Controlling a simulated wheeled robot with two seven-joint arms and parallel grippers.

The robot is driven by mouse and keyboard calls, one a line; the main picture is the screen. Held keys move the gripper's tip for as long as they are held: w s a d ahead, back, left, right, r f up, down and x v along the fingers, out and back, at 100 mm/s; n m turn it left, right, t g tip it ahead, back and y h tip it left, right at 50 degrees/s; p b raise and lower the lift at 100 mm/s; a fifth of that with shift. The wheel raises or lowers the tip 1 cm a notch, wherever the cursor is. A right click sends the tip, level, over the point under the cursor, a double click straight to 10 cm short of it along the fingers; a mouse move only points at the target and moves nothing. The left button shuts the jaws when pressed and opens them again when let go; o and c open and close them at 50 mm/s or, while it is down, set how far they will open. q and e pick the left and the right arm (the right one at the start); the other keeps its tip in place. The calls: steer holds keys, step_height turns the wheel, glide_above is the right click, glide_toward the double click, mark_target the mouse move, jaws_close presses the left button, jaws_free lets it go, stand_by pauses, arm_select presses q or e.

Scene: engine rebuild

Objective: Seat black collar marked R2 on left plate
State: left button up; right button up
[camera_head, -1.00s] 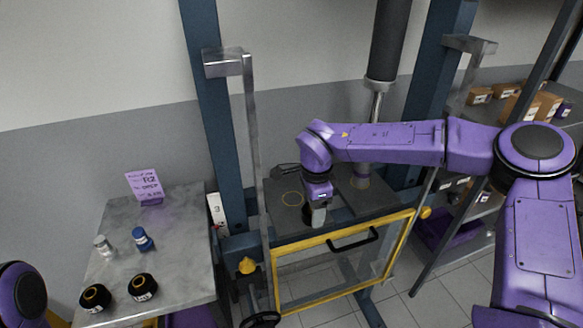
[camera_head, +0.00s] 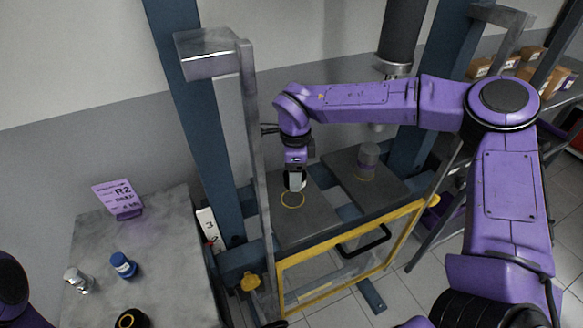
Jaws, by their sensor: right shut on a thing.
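My right gripper (camera_head: 295,186) hangs pointing down over the left plate (camera_head: 316,221), just behind and above its yellow ring mark (camera_head: 293,200) as seen in the head view. It is shut on a small dark collar (camera_head: 287,183), mostly hidden by the fingers. I cannot read any marking on the collar. It appears to be above the plate, though contact is hard to judge. My left gripper is out of view; only a piece of my left arm shows at the left edge.
A grey cylinder (camera_head: 368,160) stands on the right plate (camera_head: 385,193). A steel post (camera_head: 254,150) and yellow-framed guard (camera_head: 350,255) border the plates.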

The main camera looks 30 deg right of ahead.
steer(key=shift+s+a+f+b, duration=0.15)
steer(key=shift+f+b, duration=0.25)
steer(key=shift+f, duration=0.1)
steer(key=f+b, duration=0.3)
steer(key=shift+w+a, duration=0.2)
steer(key=shift+w, duration=0.1)
steer(key=shift+d+f, duration=0.1)
steer(key=shift+f, duration=0.5)
steer(key=shift+s+f, duration=0.15)
steer(key=shift+f+p, duration=0.3)
steer(key=shift+p, duration=0.25)
stand_by(0.4)
